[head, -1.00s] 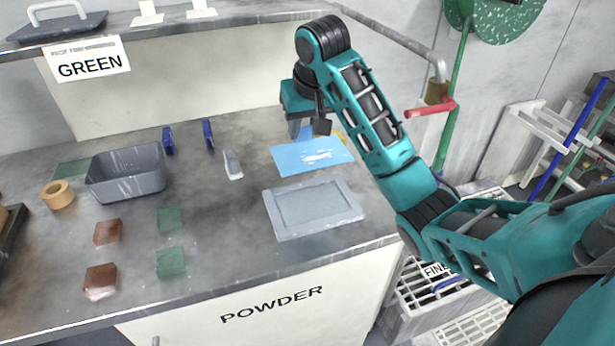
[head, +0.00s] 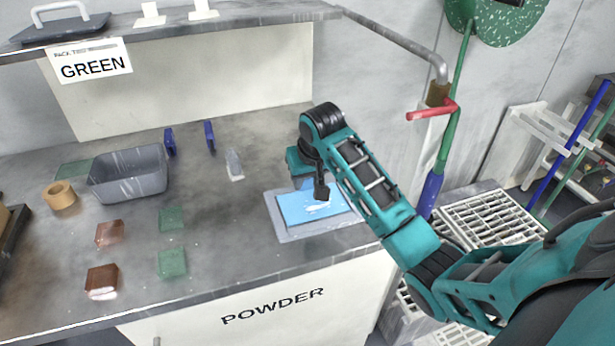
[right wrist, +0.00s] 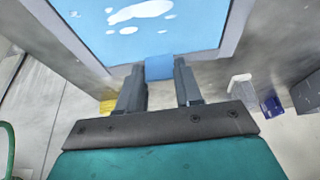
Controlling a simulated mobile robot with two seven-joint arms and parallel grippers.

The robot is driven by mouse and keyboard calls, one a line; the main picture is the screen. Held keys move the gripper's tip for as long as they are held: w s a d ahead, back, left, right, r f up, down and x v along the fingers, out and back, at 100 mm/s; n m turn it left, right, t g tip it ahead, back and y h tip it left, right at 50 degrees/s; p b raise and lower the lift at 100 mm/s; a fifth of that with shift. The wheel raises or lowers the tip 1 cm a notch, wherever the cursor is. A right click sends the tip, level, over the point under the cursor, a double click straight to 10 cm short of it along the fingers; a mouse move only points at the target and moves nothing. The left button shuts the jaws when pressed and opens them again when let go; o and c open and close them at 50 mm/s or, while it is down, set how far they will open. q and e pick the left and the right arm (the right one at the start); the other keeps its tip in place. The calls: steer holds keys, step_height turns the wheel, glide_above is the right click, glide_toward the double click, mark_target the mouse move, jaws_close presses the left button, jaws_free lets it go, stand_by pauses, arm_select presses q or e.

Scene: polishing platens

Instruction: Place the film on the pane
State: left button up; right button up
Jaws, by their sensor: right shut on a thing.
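The blue film (head: 298,207), with white glossy patches, lies over the middle of the grey framed pane (head: 287,236) on the bench. The pane's rim shows around the film. In the right wrist view, my right gripper (right wrist: 159,76) is shut on the film's small blue tab (right wrist: 159,67). The film (right wrist: 180,28) appears inside the pane's rim (right wrist: 232,28) there. I cannot tell whether the film touches the pane all over. My left gripper is not in view.
A grey bin (head: 128,186), a tape roll (head: 60,196), brown blocks (head: 102,281) and green pads (head: 172,264) lie to the left. Blue upright pieces (head: 210,136) and a pale piece (head: 234,164) stand behind. The bench front between pads and pane is clear.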

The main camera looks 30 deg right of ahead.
mark_target(314, 204)
steer(key=o, duration=1)
steer(key=shift+f, duration=0.1)
steer(key=v, duration=1.2)
steer(key=shift+s, duration=0.1)
